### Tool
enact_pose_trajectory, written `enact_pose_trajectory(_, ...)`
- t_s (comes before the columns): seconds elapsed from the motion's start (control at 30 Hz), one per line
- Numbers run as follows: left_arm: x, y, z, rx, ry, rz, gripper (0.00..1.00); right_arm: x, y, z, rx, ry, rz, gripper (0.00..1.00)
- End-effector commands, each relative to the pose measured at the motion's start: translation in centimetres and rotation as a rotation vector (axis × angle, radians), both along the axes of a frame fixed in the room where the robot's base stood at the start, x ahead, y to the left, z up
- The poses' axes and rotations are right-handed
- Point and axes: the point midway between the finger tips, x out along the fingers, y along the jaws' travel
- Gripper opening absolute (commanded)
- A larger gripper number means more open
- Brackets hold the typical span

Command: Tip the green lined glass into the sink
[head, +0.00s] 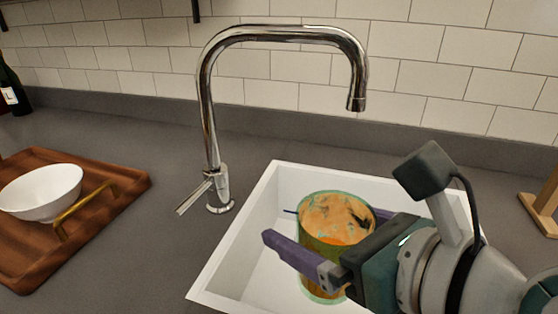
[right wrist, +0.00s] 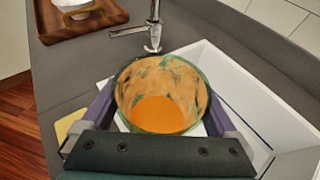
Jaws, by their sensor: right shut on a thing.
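The green lined glass (head: 336,240) is over the white sink (head: 232,257) in the head view, roughly upright with its open top towards me. Orange liquid shows inside it, with orange and dark green patches on the wall. My right gripper (head: 281,226) is shut on the glass, one purple finger on each side. The right wrist view also shows the glass (right wrist: 160,92) between the fingers, with orange at its bottom. I cannot tell whether its base touches the sink floor. My left gripper is not in view.
A chrome faucet (head: 209,130) stands behind the sink, its spout arching above it. At left, a wooden tray (head: 110,180) with a brass handle holds a white bowl (head: 42,193). A dark bottle (head: 13,91) stands at far left, a wooden stand (head: 543,205) at right. The counter behind is clear.

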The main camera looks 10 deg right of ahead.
Motion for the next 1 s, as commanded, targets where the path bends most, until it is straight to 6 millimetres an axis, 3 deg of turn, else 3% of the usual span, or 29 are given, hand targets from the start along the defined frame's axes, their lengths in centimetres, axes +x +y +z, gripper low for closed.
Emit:
enact_pose_trajectory(0.27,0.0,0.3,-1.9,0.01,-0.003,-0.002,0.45,0.6,-1.2,-0.9,0.111,0.038,-0.002,0.15)
enact_pose_trajectory(0.67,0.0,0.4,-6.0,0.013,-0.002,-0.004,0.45,1.9,-4.5,-2.4,0.422,0.16,-0.003,0.15)
enact_pose_trajectory(1.0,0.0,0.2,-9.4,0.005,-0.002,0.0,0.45,2.3,-5.8,-4.7,0.625,0.241,-0.002,0.15)
